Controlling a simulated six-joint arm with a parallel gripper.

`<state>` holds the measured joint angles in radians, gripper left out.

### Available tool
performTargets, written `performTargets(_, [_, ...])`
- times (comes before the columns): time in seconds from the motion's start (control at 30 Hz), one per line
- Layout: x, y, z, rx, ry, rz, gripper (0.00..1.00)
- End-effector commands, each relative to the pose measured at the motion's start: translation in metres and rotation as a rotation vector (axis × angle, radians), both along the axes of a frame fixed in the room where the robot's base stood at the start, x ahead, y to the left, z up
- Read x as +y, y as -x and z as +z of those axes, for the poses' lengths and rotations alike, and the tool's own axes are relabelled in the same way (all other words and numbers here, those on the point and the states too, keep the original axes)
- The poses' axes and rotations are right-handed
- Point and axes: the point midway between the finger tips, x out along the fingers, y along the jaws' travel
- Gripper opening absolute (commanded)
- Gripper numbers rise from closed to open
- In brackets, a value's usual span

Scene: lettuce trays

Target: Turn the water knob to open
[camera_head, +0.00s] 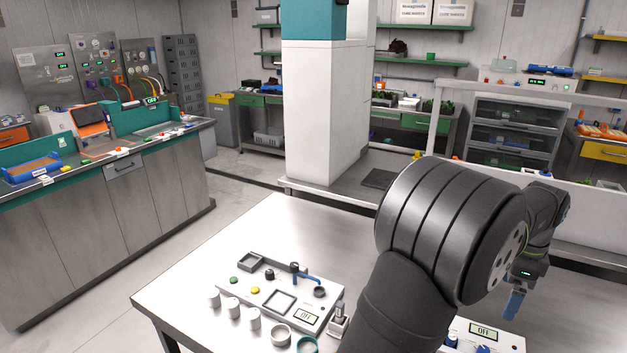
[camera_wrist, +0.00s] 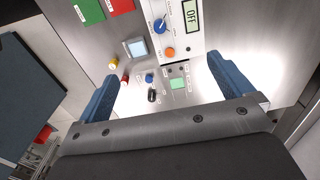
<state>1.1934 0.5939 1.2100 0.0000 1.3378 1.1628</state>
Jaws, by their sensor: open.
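A white control box (camera_wrist: 178,28) with an "OFF" display lies ahead of my gripper in the wrist view. It carries a blue knob (camera_wrist: 160,25) and an orange knob (camera_wrist: 170,52); their labels are too small to read. A box with an "OFF" display (camera_head: 485,331) also shows at the bottom of the head view, partly hidden by my arm. I cannot tell which knob is the water knob. My gripper (camera_wrist: 162,68) is open and empty, its blue fingers apart and touching no knob. In the head view my gripper (camera_head: 514,302) hangs above the table's right side.
Another white panel (camera_head: 262,308) on the metal table (camera_head: 205,262) holds buttons, a blue lever (camera_head: 306,277) and an "OFF" display. White cups (camera_head: 233,308) stand along its front. In the wrist view, green and red plates (camera_wrist: 88,11) and a small panel (camera_wrist: 177,84) lie nearby.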

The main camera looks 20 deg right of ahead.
Motion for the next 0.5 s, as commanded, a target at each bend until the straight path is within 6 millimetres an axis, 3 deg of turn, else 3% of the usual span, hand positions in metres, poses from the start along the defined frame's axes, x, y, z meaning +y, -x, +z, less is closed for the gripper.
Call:
performTargets(0.03, [0.0000,0.0000,-0.0002,0.000,0.000,0.000,0.86])
performTargets(0.23, [0.0000,0.0000,-0.0003,0.000,0.000,0.000,0.47])
performTargets(0.37, [0.0000,0.0001,-0.0008,0.000,0.000,0.023,0.47])
performTargets(0.5, [0.0001,0.0005,-0.0035,0.000,-0.001,0.174,0.47])
